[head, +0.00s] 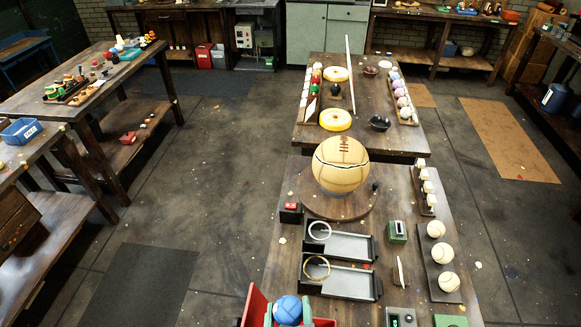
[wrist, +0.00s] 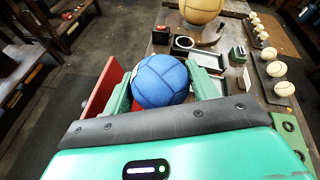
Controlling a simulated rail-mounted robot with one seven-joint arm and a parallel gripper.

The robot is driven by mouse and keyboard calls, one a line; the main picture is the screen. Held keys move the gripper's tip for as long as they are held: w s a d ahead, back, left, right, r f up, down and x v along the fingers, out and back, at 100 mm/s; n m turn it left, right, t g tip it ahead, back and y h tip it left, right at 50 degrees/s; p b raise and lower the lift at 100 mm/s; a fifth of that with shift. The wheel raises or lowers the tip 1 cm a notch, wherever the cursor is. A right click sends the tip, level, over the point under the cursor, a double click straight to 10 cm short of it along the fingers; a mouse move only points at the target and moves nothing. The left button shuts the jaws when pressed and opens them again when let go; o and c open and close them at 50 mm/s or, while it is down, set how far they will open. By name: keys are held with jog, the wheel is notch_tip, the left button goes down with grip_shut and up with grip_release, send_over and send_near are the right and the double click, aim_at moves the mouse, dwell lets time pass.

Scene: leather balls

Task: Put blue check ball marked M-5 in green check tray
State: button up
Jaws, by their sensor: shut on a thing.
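A blue stitched ball (head: 288,310) is at the bottom edge of the head view. It also shows in the wrist view (wrist: 160,80). My gripper (wrist: 160,88) is shut on it, with green fingers on its left and right sides. No M-5 marking is readable on the side I see. A green flat piece (head: 450,320) is cut off at the bottom right of the head view, and I cannot tell whether it is the green check tray.
Two grey trays (head: 339,246) with rings lie ahead on the bench. A large tan ball (head: 341,165) sits on a round board behind them. Cream balls (head: 442,253) stand in a rack at right. A green-cased device (head: 397,232) is between. A red panel (wrist: 101,103) is left of my gripper.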

aim_at(287, 313)
jog(key=r+p, duration=0.2)
jog(key=p, duration=0.1)
jog(key=r+p, duration=0.2)
jog(key=p, duration=0.2)
jog(key=s+r+p, duration=0.1)
jog(key=r+p, duration=0.2)
jog(key=shift+r+p, duration=0.1)
jog(key=shift+p, duration=0.2)
jog(key=shift+s+r+p, duration=0.2)
jog(key=shift+r+p, duration=0.15)
jog(key=shift+p, duration=0.65)
jog(key=shift+s+r+p, duration=0.15)
jog(key=shift+s+p, duration=0.15)
jog(key=shift+p, duration=0.75)
jog(key=shift+d, duration=0.1)
jog(key=shift+s+f, duration=0.1)
jog(key=shift+f, duration=0.15)
